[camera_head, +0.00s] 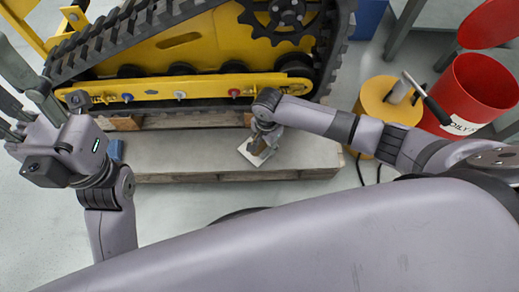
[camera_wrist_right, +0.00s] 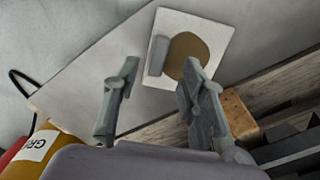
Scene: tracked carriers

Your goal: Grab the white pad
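The white pad (camera_head: 258,161) lies on a pale board in the middle of the head view, partly hidden by my right gripper (camera_head: 261,143). In the right wrist view the white pad (camera_wrist_right: 181,22) shows a brown round patch and a grey bar-like piece on its top. My right gripper (camera_wrist_right: 160,70) is open there, its two fingers apart and pointing toward the pad. Nothing is between the fingers; whether they touch the pad I cannot tell. My left gripper (camera_head: 14,92) is at the far left with its fingers spread, away from the pad.
The board (camera_head: 190,154) rests on a wooden pallet (camera_head: 210,177) beside a yellow tracked carrier (camera_head: 185,45) with a black track. A yellow container (camera_head: 375,100) and a red bucket (camera_head: 482,82) stand at the right. Grey floor is free in front of the pallet.

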